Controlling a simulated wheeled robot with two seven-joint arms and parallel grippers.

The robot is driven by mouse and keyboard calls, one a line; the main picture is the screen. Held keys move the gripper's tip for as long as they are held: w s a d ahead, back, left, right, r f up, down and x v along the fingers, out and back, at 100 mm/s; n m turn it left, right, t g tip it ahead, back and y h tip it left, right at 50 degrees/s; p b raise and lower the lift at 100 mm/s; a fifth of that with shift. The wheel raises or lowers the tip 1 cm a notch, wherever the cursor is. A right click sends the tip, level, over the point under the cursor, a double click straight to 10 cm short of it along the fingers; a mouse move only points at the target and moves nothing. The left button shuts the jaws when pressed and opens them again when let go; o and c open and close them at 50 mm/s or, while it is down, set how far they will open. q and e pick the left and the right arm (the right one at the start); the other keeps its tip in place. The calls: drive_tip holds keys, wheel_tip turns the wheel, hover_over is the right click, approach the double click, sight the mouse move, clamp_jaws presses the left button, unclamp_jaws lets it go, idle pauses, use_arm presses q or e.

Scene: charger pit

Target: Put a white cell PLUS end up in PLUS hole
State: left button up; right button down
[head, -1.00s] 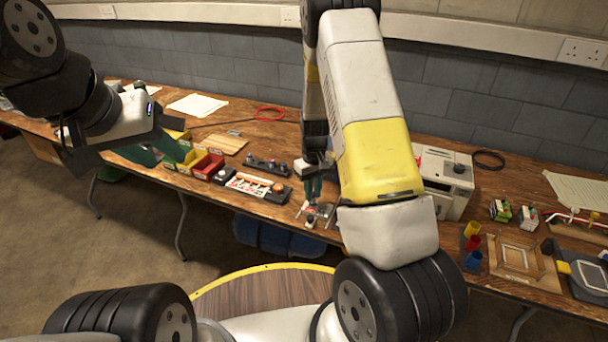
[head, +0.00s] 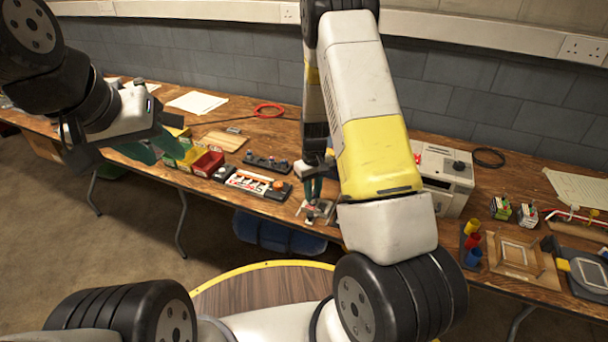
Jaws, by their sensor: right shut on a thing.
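My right gripper (head: 314,202) points down at the front part of the bench, left of the white box. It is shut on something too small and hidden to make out. A small pale board with red and dark bits (head: 324,211) lies just under its fingertips. A dark tray with white and orange parts (head: 258,183) lies left of it. I cannot make out single white cells, a PLUS mark or the PLUS hole. My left gripper (head: 155,150) has green fingers spread apart, is empty, and hangs in front of the bench near the coloured bins.
Yellow, green and red bins (head: 207,163) stand left of the tray. A dark strip with knobs (head: 267,162) lies behind it. A white box with a black knob (head: 446,178) stands to the right. Coloured cups (head: 472,242) and a wooden frame (head: 518,255) lie further right.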

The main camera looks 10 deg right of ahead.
drive_tip(key=shift+f, duration=0.3)
idle(0.5)
drive_tip(key=c, duration=1.2)
unclamp_jaws()
drive_tip(key=shift+r, duration=0.1)
drive_tip(key=shift+r, duration=3.4)
